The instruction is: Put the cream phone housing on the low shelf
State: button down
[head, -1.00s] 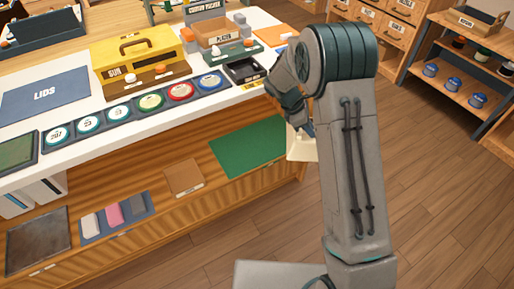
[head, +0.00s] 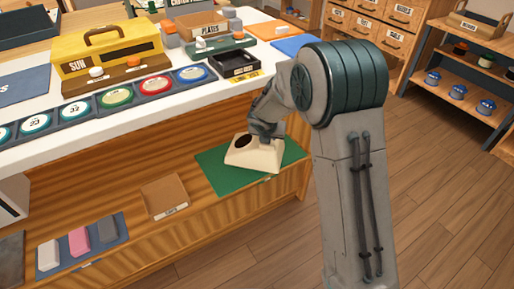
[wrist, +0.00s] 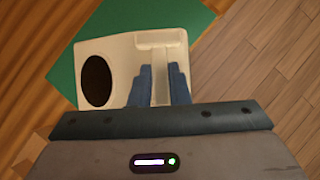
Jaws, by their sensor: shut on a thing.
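The cream phone housing (head: 254,153) has a dark round opening and shows over the green mat on the low shelf in the head view. In the wrist view the housing (wrist: 118,58) lies in front of my gripper (wrist: 163,84), whose blue fingers are shut on a narrow cream part of it. In the head view my gripper (head: 268,129) is above the housing and partly hidden by my own arm. The low shelf (head: 118,205) runs under the white counter. I cannot tell whether the housing touches the green mat (head: 214,180).
On the low shelf, a brown tray (head: 165,196) lies left of the green mat, and a blue mat (head: 119,240) with grey and pink blocks lies farther left. The white counter (head: 257,88) overhangs the shelf. Open wooden floor (head: 450,190) is at the right.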

jog(key=w+a+f+b, duration=0.2)
jog(key=w+f+b, duration=0.2)
jog(key=w+f, duration=0.5)
jog(key=shift+w+a+f, duration=0.15)
jog(key=shift+a+f, duration=0.25)
jog(key=shift+f, duration=0.15)
jog(key=c, duration=1.4)
grip_release()
jog(key=shift+o, duration=0.2)
